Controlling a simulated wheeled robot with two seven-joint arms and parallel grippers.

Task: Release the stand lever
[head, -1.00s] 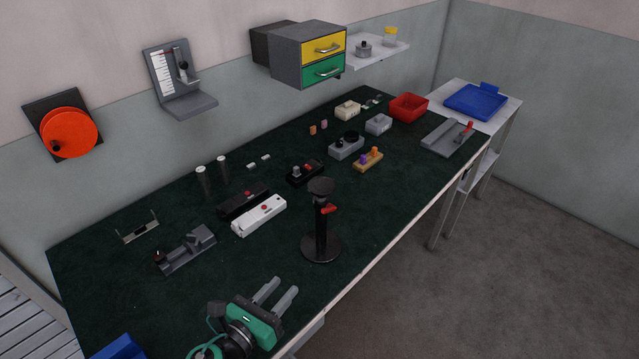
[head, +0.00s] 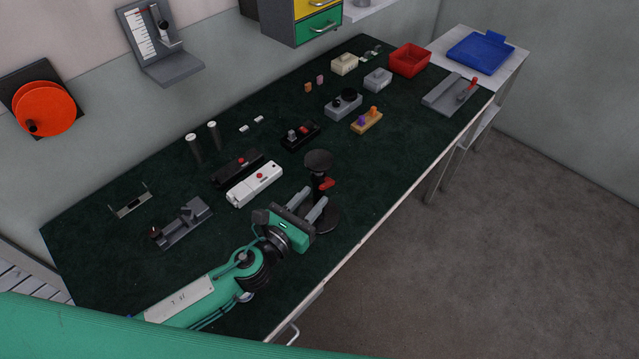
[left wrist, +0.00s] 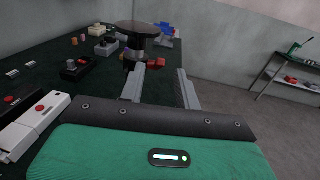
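The black stand (head: 318,160) has a round base, a post and a disc top, and stands upright near the table's front edge. Its red lever (head: 327,184) sticks out to the right from the post below the disc. My left gripper (head: 316,196) is open, its two grey fingers apart, just in front of the post and below the lever. Nothing is visibly held. My right gripper is not in view.
The white box with a red button (head: 254,184) and a black one (head: 237,168) lie left of the stand. A grey fixture (head: 183,222) lies further left. Several small devices sit behind. The dark green table top (head: 370,190) right of the stand is clear.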

